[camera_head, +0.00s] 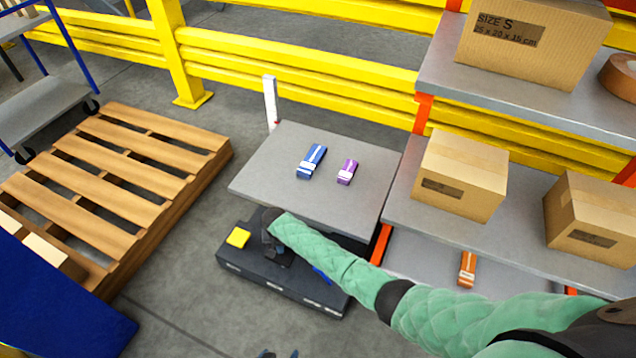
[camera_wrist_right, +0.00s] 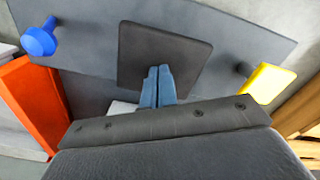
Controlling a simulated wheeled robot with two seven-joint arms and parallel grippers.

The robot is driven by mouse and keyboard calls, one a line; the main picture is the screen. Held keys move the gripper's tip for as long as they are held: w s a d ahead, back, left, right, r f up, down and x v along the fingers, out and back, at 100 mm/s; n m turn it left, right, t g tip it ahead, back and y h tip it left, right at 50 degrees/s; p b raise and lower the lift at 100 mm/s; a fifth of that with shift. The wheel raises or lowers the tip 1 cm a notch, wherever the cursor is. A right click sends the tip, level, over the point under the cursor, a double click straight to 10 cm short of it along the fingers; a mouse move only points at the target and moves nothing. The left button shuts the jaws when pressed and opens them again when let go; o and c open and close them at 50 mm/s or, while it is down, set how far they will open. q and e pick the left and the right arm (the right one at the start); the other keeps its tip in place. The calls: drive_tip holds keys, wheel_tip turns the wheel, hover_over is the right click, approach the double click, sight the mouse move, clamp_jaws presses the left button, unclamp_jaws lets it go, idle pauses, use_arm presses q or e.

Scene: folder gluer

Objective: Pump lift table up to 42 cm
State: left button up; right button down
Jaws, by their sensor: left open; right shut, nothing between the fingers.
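The lift table has a flat grey top (camera_head: 290,150) above a dark base (camera_head: 290,285). The base carries a dark square pad (camera_wrist_right: 165,42), a yellow pedal (camera_head: 238,237) and a blue knob (camera_head: 322,274). In the right wrist view the yellow pedal (camera_wrist_right: 268,82) is at right and the blue knob (camera_wrist_right: 38,40) at left. My right gripper (camera_wrist_right: 158,72) is shut and empty, its fingertips over the dark pad; I cannot tell whether they touch it. In the head view my right wrist largely hides the pad. Only the fingertips of my left gripper (camera_head: 281,354) show, apart, at the bottom edge.
A blue box (camera_head: 311,162) and a purple box (camera_head: 347,171) lie on the table top. A white post (camera_head: 270,102) stands behind it. A shelf rack (camera_head: 530,225) with cartons stands right, a wooden pallet (camera_head: 130,160) left. A yellow barrier (camera_head: 300,65) runs behind.

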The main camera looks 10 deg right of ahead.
drive_tip(key=shift+f+b, duration=1.05)
drive_tip(key=shift+f, duration=1.1)
use_arm(q)
drive_tip(key=shift+f+b, duration=0.75)
drive_tip(key=shift+f, duration=1.4)
use_arm(e)
drive_tip(key=shift+s+f, duration=0.1)
drive_tip(key=shift+f, duration=1.1)
wheel_tip(320, 180, up, 4)
drive_tip(key=p, duration=0.4)
wheel_tip(320, 180, up, 5)
drive_tip(key=p, duration=0.5)
use_arm(q)
wheel_tip(320, 180, up, 24)
drive_tip(key=w+g, duration=0.1)
drive_tip(key=g, duration=0.1)
drive_tip(key=shift+w+a+f, duration=0.15)
drive_tip(key=shift+w, duration=0.1)
use_arm(e)
drive_tip(key=shift+r, duration=0.1)
